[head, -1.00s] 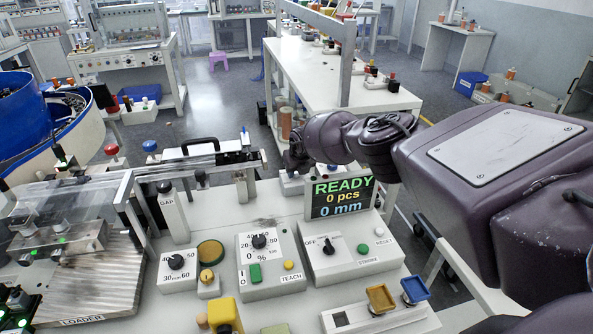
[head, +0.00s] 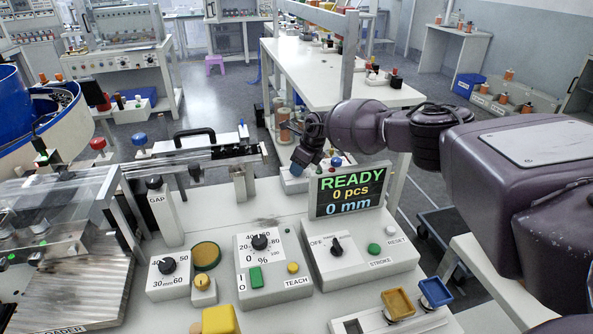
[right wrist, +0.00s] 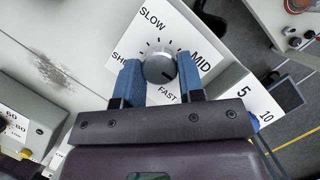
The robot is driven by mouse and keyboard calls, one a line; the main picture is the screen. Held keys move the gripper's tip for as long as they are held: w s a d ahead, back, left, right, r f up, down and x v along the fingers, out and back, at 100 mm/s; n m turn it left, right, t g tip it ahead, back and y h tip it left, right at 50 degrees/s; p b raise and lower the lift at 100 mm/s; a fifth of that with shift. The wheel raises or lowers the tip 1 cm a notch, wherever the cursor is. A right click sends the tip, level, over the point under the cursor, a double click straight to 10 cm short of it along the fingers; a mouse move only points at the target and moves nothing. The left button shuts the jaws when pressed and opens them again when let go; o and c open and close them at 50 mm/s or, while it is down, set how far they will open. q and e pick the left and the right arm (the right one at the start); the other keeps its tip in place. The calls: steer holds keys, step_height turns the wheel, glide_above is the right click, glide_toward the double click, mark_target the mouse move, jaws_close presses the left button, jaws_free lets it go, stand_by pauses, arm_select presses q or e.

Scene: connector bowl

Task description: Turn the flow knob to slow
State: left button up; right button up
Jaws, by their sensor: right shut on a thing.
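The flow knob (right wrist: 159,67) is a round grey metal knob on a white dial plate (right wrist: 147,40) marked SLOW, MID and FAST. A dark mark on its face points to the lower right, toward the FAST and MID side. My right gripper (right wrist: 157,72) has its two blue fingers on either side of the knob, shut on it. In the head view my right gripper (head: 300,164) is beyond the display, pointing down; the knob cannot be made out there. My left gripper is not in view.
The READY display (head: 347,194) stands in front of my right gripper. A GAP post (head: 165,215) and black-handled rail (head: 195,155) stand to the left.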

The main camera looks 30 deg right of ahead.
steer(key=f+n+g+b, duration=0.1)
steer(key=n+b, duration=0.1)
steer(key=shift+d+f+n+y, duration=0.1)
steer(key=shift+f+n+y, duration=0.05)
steer(key=shift+n+y, duration=0.25)
steer(key=shift+w+n+g+b, duration=0.1)
steer(key=shift+n+g+b, duration=0.2)
steer(key=shift+n+b, duration=0.65)
steer(key=shift+n+g+y+b, duration=0.3)
steer(key=shift+n+b, duration=0.5)
steer(key=shift+n, duration=0.05)
steer(key=n+b, duration=0.1)
steer(key=n+g+b, duration=0.1)
steer(key=shift+w+r+n, duration=0.1)
steer(key=shift+r+n, duration=0.1)
steer(key=shift+n, duration=0.1)
steer(key=shift+r+n+b, duration=0.15)
steer(key=shift+n+b, duration=0.25)
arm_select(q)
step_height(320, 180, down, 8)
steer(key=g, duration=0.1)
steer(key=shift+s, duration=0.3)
arm_select(e)
steer(key=shift+r+n, duration=0.1)
steer(key=shift+n, duration=0.2)
steer(key=shift+r, duration=0.15)
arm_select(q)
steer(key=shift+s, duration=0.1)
